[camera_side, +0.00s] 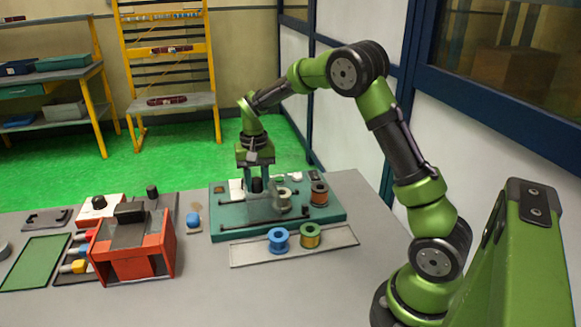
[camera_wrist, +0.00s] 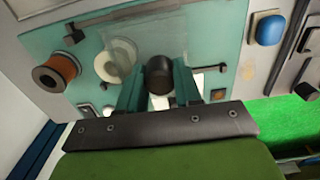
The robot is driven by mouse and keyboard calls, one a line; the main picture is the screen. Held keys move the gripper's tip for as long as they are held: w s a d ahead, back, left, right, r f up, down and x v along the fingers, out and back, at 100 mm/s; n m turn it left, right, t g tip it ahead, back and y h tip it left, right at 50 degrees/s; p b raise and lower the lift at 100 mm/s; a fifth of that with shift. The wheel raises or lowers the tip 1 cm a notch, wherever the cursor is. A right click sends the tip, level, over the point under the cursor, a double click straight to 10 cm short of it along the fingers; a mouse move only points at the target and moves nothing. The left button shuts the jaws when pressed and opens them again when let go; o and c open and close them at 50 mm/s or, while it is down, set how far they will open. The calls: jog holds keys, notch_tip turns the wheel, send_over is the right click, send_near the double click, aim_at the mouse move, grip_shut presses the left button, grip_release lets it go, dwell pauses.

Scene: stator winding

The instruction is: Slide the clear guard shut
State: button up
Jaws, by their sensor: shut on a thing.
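My gripper (camera_side: 257,186) points down over the teal winding station (camera_side: 333,209). Its fingers are shut on a black knob (camera_side: 257,185). In the wrist view the knob (camera_wrist: 160,72) sits between the two teal fingers (camera_wrist: 159,88). The clear guard (camera_side: 262,207) is a see-through panel beside the knob, between dark rails on the teal base. In the wrist view the guard (camera_wrist: 125,33) lies partly over a pale spool (camera_wrist: 112,66). Its edges are faint, and how the knob joins it is hard to make out.
A copper-coloured spool (camera_side: 319,194) stands right of the guard. Blue (camera_side: 278,240) and green (camera_side: 310,236) spools stand on a grey tray (camera_side: 243,254) in front. A red machine (camera_side: 133,252) stands to the left, and a blue button (camera_side: 193,219) lies between.

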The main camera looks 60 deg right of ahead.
aim_at(276, 187)
jog(key=shift+s+d, duration=1.8)
jog(key=shift+d, duration=0.05)
jog(key=o, duration=0.8)
jog(key=shift+c, duration=0.2)
jog(key=shift+r, duration=3)
jog(key=shift+s+a+f, duration=0.4)
jog(key=shift+s+a, duration=0.2)
jog(key=shift+a, duration=0.05)
jog(key=s+a+r+n+t+y, duration=0.1)
jog(key=s+a+r+n+t, duration=0.1)
jog(key=s+a, duration=0.6)
jog(key=s+a+r+n+t+y, duration=0.1)
jog(key=s+a+r+n+t, duration=0.2)
jog(key=s+a+r+t, duration=0.2)
jog(key=s+a+r, duration=0.2)
jog(key=s+a, duration=0.1)
jog(key=shift+s, duration=0.4)
